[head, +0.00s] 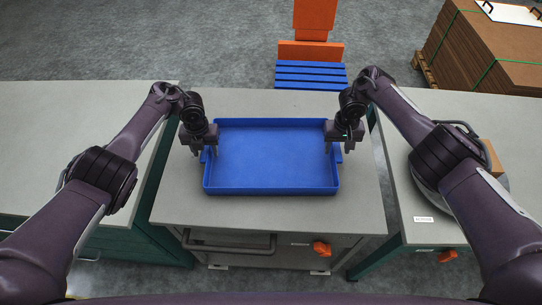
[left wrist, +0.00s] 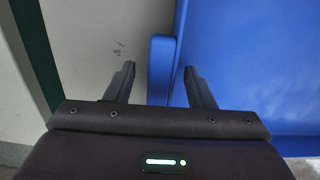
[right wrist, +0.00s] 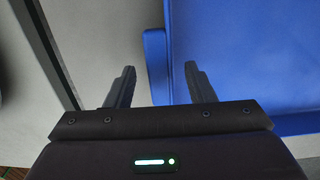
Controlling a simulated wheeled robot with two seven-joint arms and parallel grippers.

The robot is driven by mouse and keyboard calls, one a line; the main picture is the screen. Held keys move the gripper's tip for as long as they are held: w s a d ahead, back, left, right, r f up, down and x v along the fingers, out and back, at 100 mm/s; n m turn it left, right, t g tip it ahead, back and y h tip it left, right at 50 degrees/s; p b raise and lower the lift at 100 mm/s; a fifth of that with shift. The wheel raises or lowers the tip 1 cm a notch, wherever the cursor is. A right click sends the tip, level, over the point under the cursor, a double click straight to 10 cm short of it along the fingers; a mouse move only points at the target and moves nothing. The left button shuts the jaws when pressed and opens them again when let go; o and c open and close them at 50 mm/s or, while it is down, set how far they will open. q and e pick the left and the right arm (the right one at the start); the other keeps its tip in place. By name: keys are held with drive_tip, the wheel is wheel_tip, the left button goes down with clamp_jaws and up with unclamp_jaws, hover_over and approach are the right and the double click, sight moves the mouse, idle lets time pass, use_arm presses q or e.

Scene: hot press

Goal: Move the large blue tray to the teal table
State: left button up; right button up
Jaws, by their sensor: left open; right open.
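The large blue tray (head: 270,160) lies flat and empty on the grey middle worktop (head: 270,213). My left gripper (head: 209,152) is open at its left end, and my right gripper (head: 335,149) is open at its right end. In the left wrist view the fingers (left wrist: 158,80) are on either side of the tray's blue end tab (left wrist: 160,62). The right wrist view shows the same, with the fingers (right wrist: 160,78) apart around the other tab (right wrist: 156,58). Whether any finger touches the tray is unclear. Grey-topped tables with teal sides stand left (head: 60,130) and right (head: 400,135).
The middle unit has a handle (head: 230,247) and an orange knob (head: 321,248) on its front. An orange chair-like object with blue slats (head: 310,75) stands behind it. Stacked brown boards (head: 480,50) stand at the back right. The left table top looks clear; the right one bears a round grey object (head: 425,172).

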use_arm(q)
clamp_jaws()
use_arm(e)
clamp_jaws()
